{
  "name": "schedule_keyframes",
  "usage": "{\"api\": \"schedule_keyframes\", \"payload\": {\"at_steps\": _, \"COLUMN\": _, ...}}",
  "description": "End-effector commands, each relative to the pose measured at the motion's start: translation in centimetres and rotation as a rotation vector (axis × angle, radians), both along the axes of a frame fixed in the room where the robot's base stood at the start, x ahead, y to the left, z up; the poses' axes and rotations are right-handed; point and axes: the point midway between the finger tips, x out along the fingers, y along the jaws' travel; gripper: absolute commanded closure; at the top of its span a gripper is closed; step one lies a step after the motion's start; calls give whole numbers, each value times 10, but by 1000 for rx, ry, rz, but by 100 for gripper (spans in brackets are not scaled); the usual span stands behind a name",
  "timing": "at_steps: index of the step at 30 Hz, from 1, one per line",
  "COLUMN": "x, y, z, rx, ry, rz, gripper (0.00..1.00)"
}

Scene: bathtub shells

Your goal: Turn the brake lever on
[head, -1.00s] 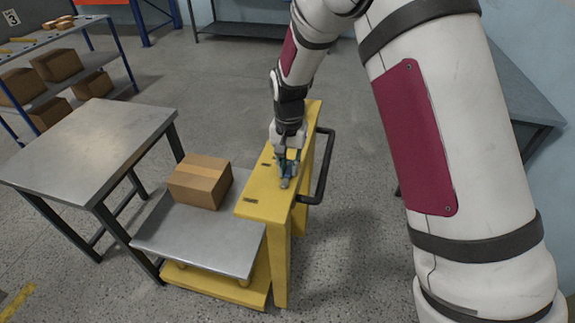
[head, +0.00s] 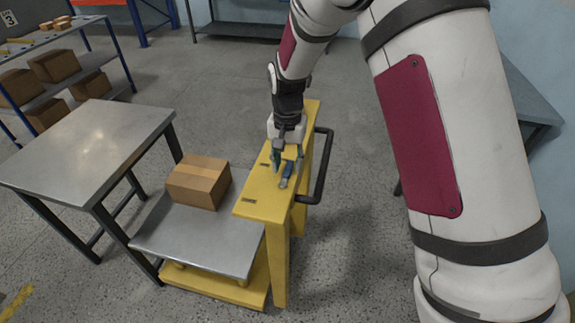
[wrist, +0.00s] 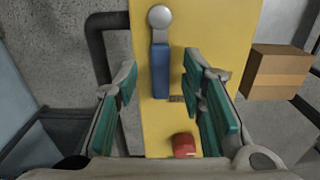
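The brake lever has a blue grip (head: 287,171) and a round silver pivot, and lies along the top panel of the yellow cart upright (head: 262,196). In the wrist view the blue grip (wrist: 161,72) points down the picture from the silver pivot (wrist: 160,18). My gripper (head: 286,157) is above the panel at the lever's far end. In the wrist view my gripper (wrist: 165,95) is open, its teal-padded fingers apart on either side of the grip, with visible gaps. A red knob (wrist: 184,145) sits on the panel beyond the grip.
A black handle bar (head: 321,170) runs along the upright's right side. A cardboard box (head: 199,181) rests on the cart's grey platform (head: 190,245). A metal table (head: 90,140) stands left, and a shelf with boxes (head: 55,66) behind it.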

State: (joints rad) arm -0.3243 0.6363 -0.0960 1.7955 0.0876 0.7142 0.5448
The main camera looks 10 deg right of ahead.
Motion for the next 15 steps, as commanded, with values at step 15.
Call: {"api": "schedule_keyframes", "payload": {"at_steps": 15, "x": 0, "y": 0, "z": 94, "rx": 0, "ry": -2, "rz": -1, "gripper": 63}}
